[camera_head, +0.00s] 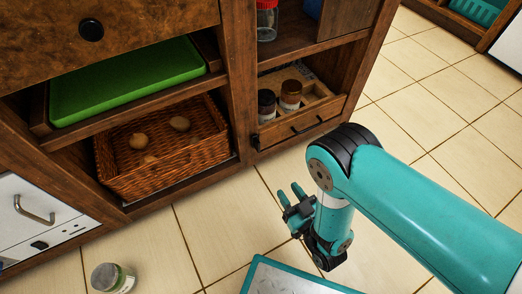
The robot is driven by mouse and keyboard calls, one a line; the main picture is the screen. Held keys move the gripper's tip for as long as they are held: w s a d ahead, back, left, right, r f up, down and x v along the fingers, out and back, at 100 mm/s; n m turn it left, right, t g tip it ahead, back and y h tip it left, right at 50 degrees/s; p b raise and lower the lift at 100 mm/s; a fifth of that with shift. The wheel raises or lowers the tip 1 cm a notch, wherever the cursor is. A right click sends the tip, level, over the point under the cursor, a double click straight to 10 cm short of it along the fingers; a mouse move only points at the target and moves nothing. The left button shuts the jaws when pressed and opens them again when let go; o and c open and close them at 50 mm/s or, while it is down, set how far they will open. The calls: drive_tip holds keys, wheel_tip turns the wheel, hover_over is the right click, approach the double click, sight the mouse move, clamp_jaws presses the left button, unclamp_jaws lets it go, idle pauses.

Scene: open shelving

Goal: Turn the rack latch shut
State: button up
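A wooden pull-out rack (333,105) with several jars sits low in the right part of the shelving. Its front has a dark handle (307,126). A small dark fitting (256,141) shows at the left end of the rack front; I cannot tell whether it is the latch or how it is turned. My gripper (290,191) is in front of and below the rack, over the tiled floor, apart from the shelving. Its two teal fingers are spread with nothing between them.
A wicker basket (185,168) with several round items is at lower left, under a green board (130,82). A jar (112,278) stands on the floor near a white drawer front (30,215). Tiled floor (440,105) to the right is open.

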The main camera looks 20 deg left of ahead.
sight(259, 147)
drive_tip(key=shift+b+x, duration=4.75)
drive_tip(key=shift+x, duration=3.6)
drive_tip(key=shift+w+d, duration=0.1)
clamp_jaws()
